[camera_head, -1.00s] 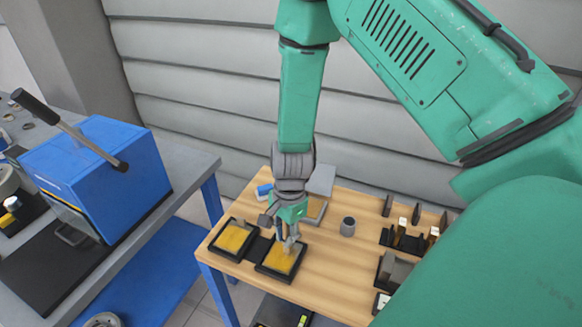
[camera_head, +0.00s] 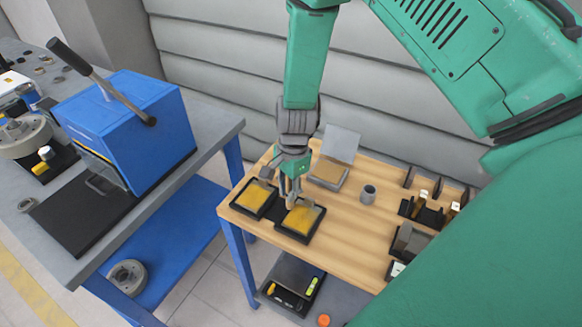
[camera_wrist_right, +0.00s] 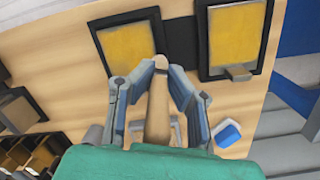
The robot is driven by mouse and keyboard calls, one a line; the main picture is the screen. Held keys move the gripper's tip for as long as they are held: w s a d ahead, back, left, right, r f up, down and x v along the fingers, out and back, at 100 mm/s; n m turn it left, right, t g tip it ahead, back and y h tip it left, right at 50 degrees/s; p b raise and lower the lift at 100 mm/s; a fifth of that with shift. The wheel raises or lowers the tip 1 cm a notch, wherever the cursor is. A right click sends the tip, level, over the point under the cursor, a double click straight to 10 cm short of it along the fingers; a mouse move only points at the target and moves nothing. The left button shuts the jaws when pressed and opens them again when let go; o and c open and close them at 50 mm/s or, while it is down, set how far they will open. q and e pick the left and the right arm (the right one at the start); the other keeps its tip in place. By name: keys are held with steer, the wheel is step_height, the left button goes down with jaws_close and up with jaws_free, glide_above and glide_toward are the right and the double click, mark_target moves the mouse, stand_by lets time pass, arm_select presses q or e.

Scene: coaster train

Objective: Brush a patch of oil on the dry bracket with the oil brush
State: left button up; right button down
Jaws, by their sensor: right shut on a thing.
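My right gripper (camera_head: 290,190) is shut on a wooden-handled thing, which looks like the oil brush (camera_wrist_right: 157,108). I cannot tell which part is the dry bracket. The left gripper is out of view.
Behind the pads is an open grey box (camera_head: 328,172); a grey cup (camera_head: 368,194) stands right of it. Dark holders (camera_head: 428,212) fill the right end of the wooden table (camera_head: 345,235). A blue press (camera_head: 125,130) stands on the left bench.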

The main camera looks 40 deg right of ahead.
steer(key=shift+r, duration=0.55)
steer(key=shift+d+r, duration=0.3)
steer(key=shift+r, duration=0.3)
steer(key=shift+d+r, duration=0.25)
steer(key=shift+r, duration=0.35)
steer(key=shift+d+r, duration=0.1)
steer(key=shift+r, duration=0.65)
steer(key=shift+a+r, duration=0.25)
steer(key=shift+r, duration=0.15)
steer(key=shift+a, duration=0.35)
steer(key=shift+d+r, duration=0.25)
steer(key=shift+r, duration=0.3)
steer(key=shift+d+r, duration=0.2)
steer(key=shift+r, duration=0.3)
steer(key=shift+d+r, duration=0.1)
steer(key=shift+r, duration=0.3)
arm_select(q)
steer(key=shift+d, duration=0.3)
arm_select(e)
steer(key=shift+a, duration=0.25)
